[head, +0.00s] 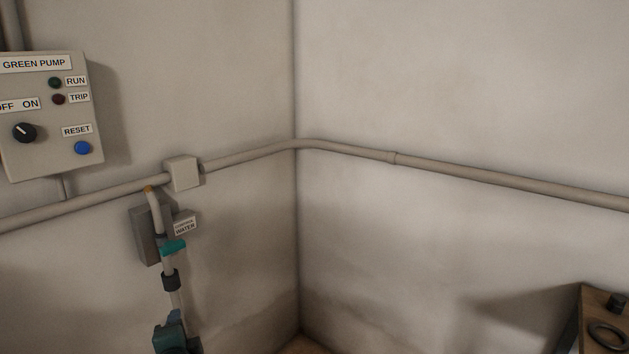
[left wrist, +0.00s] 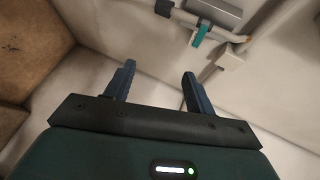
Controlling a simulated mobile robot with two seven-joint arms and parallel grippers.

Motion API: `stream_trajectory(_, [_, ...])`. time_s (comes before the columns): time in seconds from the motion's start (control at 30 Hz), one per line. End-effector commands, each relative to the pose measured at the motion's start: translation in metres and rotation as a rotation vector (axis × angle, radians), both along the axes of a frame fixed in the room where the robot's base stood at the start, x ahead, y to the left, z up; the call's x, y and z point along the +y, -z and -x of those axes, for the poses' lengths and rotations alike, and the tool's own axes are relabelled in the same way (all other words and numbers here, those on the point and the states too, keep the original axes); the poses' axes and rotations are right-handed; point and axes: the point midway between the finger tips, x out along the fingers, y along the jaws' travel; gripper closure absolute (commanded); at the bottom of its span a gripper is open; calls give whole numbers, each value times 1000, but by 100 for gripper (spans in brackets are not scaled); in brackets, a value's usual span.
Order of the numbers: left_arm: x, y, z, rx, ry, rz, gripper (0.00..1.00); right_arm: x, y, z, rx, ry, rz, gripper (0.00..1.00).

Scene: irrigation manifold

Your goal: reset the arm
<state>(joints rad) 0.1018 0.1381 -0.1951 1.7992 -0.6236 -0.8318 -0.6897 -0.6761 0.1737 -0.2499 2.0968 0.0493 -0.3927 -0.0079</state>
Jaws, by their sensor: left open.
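My left gripper (left wrist: 159,69) shows in the left wrist view with its two dark blue fingers spread apart and nothing between them. Beyond the fingertips, and apart from them, is a pipe with a teal valve handle (left wrist: 201,34). The same teal handle (head: 173,247) shows in the head view on the upright pipe below the wall conduit. A dark teal part (head: 172,338) shows at the bottom edge of the head view; I cannot tell whether it is my gripper or pipe equipment. My right gripper is in neither view.
The GREEN PUMP control box (head: 50,120) with a knob and a blue reset button (head: 82,148) is on the left wall. A conduit (head: 480,177) runs along both walls. A wooden surface (head: 594,318) with a dark ring stands at lower right. The wall corner looks clear.

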Motion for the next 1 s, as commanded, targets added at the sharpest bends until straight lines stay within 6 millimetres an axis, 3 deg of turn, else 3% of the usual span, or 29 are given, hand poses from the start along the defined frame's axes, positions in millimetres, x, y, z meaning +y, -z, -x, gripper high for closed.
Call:
stream_trajectory(0.03, [-15, 26, 26, 28, 33, 124, 45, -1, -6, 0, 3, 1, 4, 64])
stream_trajectory(0.1, [-37, 57, 60, 53, 63, 319, 45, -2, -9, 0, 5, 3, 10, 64])
stream_trajectory(0.2, [-66, 89, 115, 98, 66, 608, 45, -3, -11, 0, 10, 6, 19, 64])
stream_trajectory(0.4, [-107, 115, 209, 172, -26, 1100, 45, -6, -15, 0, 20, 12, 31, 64])
stream_trajectory(0.5, [-117, 116, 237, 191, -77, 1249, 45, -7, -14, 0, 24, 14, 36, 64])
stream_trajectory(0.63, [-123, 116, 252, 199, -113, 1341, 45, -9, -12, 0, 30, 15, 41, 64])
stream_trajectory(0.83, [-123, 116, 254, 200, -119, 1354, 45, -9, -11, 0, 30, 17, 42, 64])
stream_trajectory(1.0, [-123, 117, 254, 200, -118, 1351, 59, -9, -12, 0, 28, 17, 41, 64])
